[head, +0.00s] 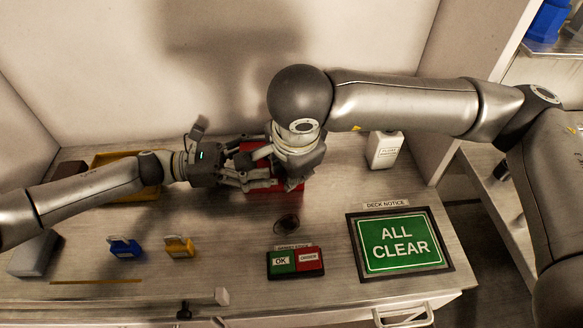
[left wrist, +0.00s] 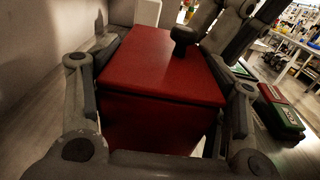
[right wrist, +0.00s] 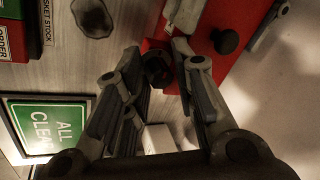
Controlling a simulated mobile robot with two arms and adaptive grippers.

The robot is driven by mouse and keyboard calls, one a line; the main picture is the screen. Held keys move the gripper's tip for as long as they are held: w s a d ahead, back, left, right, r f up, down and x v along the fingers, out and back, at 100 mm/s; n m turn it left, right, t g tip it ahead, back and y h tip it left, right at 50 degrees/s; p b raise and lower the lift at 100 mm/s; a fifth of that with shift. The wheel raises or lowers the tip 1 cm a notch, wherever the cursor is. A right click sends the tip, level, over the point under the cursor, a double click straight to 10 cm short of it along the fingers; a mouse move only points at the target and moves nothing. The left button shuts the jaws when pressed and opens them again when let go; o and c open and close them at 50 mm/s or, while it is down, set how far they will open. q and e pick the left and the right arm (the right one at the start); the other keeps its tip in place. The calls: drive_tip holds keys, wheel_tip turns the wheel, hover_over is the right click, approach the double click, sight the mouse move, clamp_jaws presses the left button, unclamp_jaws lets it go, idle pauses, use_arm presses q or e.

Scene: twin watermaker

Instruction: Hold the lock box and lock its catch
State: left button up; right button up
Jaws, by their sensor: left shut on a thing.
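The lock box (head: 292,187) is a red block on the counter, partly covered by both grippers in the head view. My left gripper (head: 258,178) is shut on it; in the left wrist view its fingers lie along both sides of the red box (left wrist: 160,72). A black knob (right wrist: 226,40) stands on the red surface in the right wrist view. A dark round part (right wrist: 157,67), perhaps the catch, sits at the box's edge between the tips of my right gripper (right wrist: 156,58). Those fingers are apart; I cannot tell whether they touch it.
A yellow tray (head: 108,158) lies behind my left forearm. Blue (head: 124,247) and yellow padlock-like pieces (head: 179,246) stand front left. The OK/order sign (head: 295,263), ALL CLEAR sign (head: 402,243) and white bottle (head: 384,150) are to the right.

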use_arm(q)
drive_tip(key=shift+s+d+f, duration=0.2)
drive_tip(key=shift+s, duration=0.2)
use_arm(e)
drive_tip(key=o, duration=0.5)
drive_tip(key=shift+w+r, duration=0.15)
drive_tip(key=shift+w, duration=0.1)
drive_tip(key=shift+c, duration=0.2)
drive_tip(key=shift+s, duration=0.1)
use_arm(q)
drive_tip(key=shift+w, duration=0.1)
drive_tip(key=shift+a, duration=0.1)
use_arm(e)
drive_tip(key=shift+s, duration=0.1)
use_arm(q)
drive_tip(key=shift+w+a, duration=0.1)
drive_tip(key=shift+w, duration=0.15)
use_arm(e)
drive_tip(key=v, duration=1.2)
use_arm(q)
drive_tip(key=o, duration=1.4)
drive_tip(key=shift+r, duration=0.1)
drive_tip(key=shift+c, duration=0.2)
